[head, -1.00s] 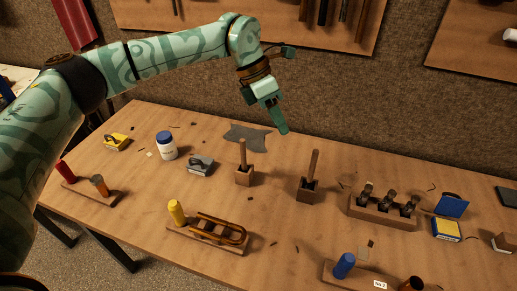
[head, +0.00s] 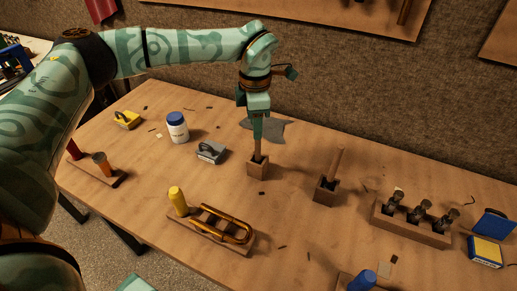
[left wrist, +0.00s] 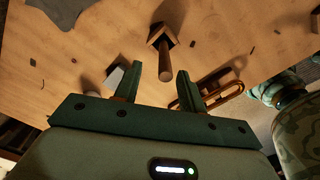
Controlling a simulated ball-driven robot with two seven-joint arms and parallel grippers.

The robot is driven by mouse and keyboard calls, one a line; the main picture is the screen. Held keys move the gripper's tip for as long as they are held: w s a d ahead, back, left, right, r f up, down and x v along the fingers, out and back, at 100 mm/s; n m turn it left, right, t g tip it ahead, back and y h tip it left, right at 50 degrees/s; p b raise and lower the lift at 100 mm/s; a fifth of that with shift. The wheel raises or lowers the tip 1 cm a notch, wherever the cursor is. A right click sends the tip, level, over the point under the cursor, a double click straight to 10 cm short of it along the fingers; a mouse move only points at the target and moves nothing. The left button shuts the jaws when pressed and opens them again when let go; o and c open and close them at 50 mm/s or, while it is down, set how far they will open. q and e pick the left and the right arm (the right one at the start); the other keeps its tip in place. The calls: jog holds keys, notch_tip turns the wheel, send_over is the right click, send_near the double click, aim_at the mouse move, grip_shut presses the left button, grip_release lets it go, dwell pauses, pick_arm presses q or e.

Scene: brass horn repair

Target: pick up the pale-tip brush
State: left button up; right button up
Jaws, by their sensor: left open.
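Two upright wooden handles stand in small wooden blocks on the bench. The left handle (head: 258,150) stands in its block (head: 258,170). The other handle (head: 336,162) leans slightly in its block (head: 326,191). The lower ends are hidden in the blocks, so I cannot tell which one is the pale-tip brush. My left gripper (head: 257,128) is open and points down right over the left handle. In the left wrist view the left handle (left wrist: 165,66) shows between the open fingers, with its block (left wrist: 163,37) beyond.
A brass slide (head: 232,228) lies on a wooden rest in front, beside a yellow cylinder (head: 177,198). A grey box (head: 211,151) and a white bottle (head: 177,128) stand left of the handles. A rack (head: 412,222) is on the right. A grey cloth (head: 285,131) lies behind.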

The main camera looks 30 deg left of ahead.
pick_arm(q)
jog(key=b, duration=0.2)
send_over(258, 159)
jog(key=f, duration=0.5)
jog(key=shift+w+a, duration=0.2)
jog(key=shift+w, duration=0.2)
jog(key=shift+r, duration=0.15)
pick_arm(e)
jog(key=shift+s+f, duration=0.4)
jog(key=shift+f, duration=0.45)
pick_arm(q)
grip_shut()
pick_arm(e)
jog(key=shift+s, duration=0.1)
